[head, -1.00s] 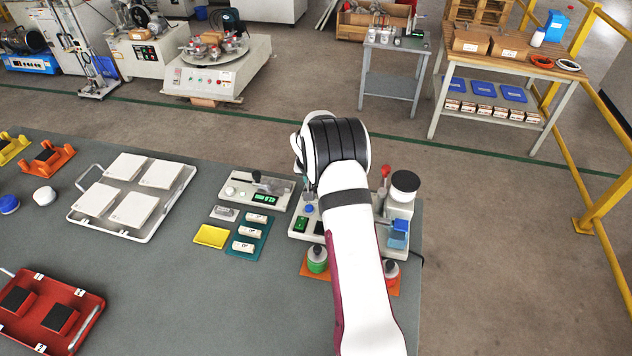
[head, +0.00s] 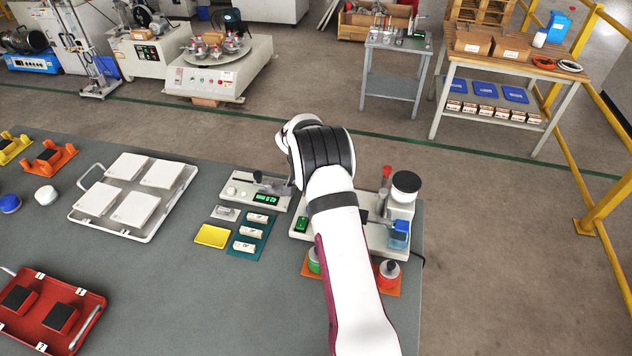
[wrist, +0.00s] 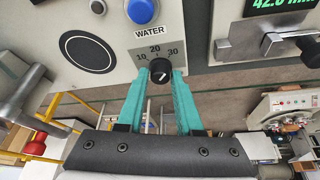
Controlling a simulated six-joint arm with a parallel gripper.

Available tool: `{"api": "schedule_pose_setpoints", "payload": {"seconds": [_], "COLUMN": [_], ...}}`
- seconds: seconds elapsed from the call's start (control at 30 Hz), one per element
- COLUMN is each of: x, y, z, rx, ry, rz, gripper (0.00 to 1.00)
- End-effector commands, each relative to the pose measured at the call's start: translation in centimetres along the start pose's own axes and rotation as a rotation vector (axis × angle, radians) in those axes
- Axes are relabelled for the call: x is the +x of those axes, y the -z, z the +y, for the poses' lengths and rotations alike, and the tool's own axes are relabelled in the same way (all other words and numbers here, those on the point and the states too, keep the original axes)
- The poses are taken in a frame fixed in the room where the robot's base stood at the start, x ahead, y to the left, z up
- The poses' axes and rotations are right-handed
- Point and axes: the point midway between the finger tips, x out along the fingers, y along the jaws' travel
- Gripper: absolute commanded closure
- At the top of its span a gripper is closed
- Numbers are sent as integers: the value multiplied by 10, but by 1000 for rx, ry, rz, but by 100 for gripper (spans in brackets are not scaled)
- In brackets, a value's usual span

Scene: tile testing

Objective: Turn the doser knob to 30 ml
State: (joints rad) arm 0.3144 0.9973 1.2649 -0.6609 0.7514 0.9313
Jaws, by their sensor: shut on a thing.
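The doser knob (wrist: 160,66) is a small black round knob with a white mark, on a grey scale plate (wrist: 137,54) printed 10, 20 and 30 in the wrist view. The mark is too small to read exactly against the scale. My gripper (wrist: 161,75) has its teal fingers closed on the knob, one on each side. A WATER label (wrist: 149,31) and a blue button (wrist: 142,10) sit above the scale. In the head view the doser (head: 297,236) is partly covered by my arm, which hides the knob and the fingers.
A thickness gauge (head: 237,190) with a green display stands left of the doser. Bottles (head: 389,271) stand on an orange mat in front. A teal mat (head: 240,253) with small labelled blocks and a yellow pad (head: 212,236) lie to the left.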

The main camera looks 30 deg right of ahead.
Motion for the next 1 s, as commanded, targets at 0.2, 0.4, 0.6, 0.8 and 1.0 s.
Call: {"api": "schedule_pose_setpoints", "payload": {"seconds": [0.2,0.4,0.6,0.8,1.0], "x": [1,1,0,-20,-84], "y": [-2,-1,-1,0,0], "z": [0,0,0,-1,-1], "rx": [0,-1,-1,0,0], "ry": [-2,-1,0,2,4], "rz": [-4,-2,-1,1,2], "gripper": [63,35,35,35,35]}}
